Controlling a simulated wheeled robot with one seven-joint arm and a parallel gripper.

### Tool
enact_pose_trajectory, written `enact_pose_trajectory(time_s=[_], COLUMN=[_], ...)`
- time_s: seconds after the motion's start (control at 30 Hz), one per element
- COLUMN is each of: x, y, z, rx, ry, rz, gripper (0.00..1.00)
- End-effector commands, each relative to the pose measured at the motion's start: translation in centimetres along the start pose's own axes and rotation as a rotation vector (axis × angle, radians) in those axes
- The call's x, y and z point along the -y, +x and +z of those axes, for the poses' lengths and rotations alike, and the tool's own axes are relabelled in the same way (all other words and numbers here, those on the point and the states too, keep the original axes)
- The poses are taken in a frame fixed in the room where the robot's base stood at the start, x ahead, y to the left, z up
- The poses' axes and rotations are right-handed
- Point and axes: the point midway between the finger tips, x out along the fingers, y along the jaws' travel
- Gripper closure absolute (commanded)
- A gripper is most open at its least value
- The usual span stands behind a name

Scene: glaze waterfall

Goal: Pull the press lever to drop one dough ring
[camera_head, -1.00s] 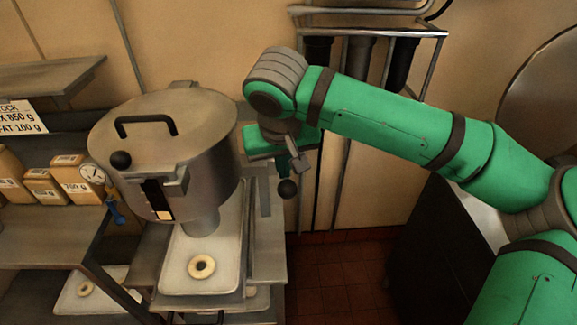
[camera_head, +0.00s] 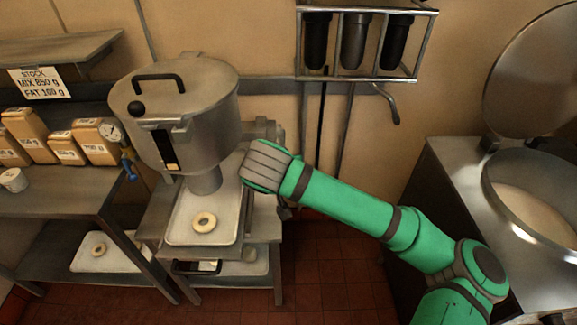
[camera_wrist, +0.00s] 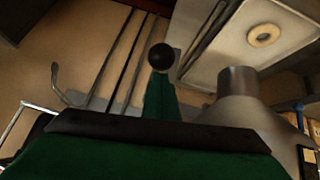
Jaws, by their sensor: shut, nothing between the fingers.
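The steel press (camera_head: 180,115) stands left of centre in the head view, with a black knob (camera_head: 136,108) on its front and a spout (camera_head: 205,180) below. A pale dough ring (camera_head: 204,222) lies on the tray (camera_head: 190,238) under the spout; it also shows in the wrist view (camera_wrist: 263,35). A black ball knob (camera_wrist: 160,57), apparently the lever's end, shows at the fingertips in the wrist view. My gripper (camera_wrist: 162,82) is shut with its green fingers at this ball; I cannot tell whether they touch. In the head view my wrist mostly hides the gripper, right of the press.
A wall rack (camera_head: 365,45) hangs above my arm. A round vat (camera_head: 530,200) stands at right. Floor between is open.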

Motion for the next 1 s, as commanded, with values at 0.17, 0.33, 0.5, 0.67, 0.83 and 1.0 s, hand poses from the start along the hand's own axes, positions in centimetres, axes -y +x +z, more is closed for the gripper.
enact_pose_trajectory(time_s=[0.17, 0.33, 0.5, 0.67, 0.83, 1.0], x=[0.5, 0.7, 0.8, 0.7, 0.7, 0.7], y=[1.9, 3.0, 3.9, 4.3, 4.4, 4.4], z=[1.6, 2.5, 3.3, 3.6, 3.6, 3.6], rx=[0.008, 0.009, 0.015, 0.021, 0.022, 0.022], ry=[0.000, -0.001, -0.002, 0.000, 0.001, 0.001], rz=[-0.004, -0.003, -0.002, -0.001, 0.000, 0.000], gripper=[1.00, 1.00, 1.00, 1.00, 1.00, 1.00])
